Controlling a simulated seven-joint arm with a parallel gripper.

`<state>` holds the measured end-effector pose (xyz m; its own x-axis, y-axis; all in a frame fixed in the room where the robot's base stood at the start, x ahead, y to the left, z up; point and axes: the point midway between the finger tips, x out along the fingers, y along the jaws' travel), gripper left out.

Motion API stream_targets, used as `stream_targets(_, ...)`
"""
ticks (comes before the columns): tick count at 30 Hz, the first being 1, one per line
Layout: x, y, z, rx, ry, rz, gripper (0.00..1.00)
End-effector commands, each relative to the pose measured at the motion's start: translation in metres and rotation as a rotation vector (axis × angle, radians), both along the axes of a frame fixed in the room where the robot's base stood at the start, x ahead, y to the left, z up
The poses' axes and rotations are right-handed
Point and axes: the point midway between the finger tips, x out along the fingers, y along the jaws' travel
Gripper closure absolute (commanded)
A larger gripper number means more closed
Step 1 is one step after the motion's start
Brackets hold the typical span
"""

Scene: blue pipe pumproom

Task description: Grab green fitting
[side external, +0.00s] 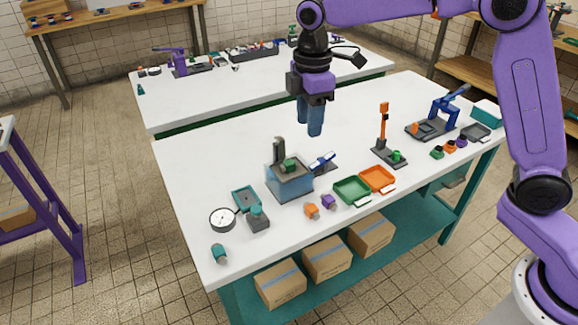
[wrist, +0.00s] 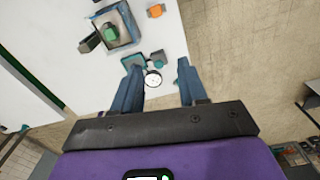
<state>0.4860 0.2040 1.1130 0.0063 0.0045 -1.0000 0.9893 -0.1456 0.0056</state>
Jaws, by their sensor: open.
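Several green pieces could be the green fitting, and I cannot tell which is meant. One green piece (side external: 289,165) sits on top of the blue-grey box fixture (side external: 288,185); it also shows in the wrist view (wrist: 111,32). Another green piece (side external: 397,156) is on the base of the orange-topped stand (side external: 383,125). My gripper (side external: 309,131) is open and empty, pointing down well above the white table. In the wrist view its blue fingers (wrist: 160,66) are apart with nothing held.
A green tray (side external: 352,200) and an orange tray (side external: 391,186) lie at the front edge. Orange (side external: 311,210) and purple (side external: 328,201) pieces lie left of them. A round gauge (side external: 222,219) and teal piece (side external: 218,252) are at the left end. The table's back left is clear.

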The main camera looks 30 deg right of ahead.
Motion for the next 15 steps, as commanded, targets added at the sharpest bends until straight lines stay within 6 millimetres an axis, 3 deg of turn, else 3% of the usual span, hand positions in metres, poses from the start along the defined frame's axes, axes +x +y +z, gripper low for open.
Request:
stream_targets(6, 0.064, -0.002, -0.012, -0.004, 0.003, 0.066, 0.57)
stream_targets(10, 0.091, -0.01, -0.019, -0.005, 0.005, 0.104, 0.57)
stream_targets(15, 0.112, -0.02, -0.026, -0.005, 0.006, 0.137, 0.57)
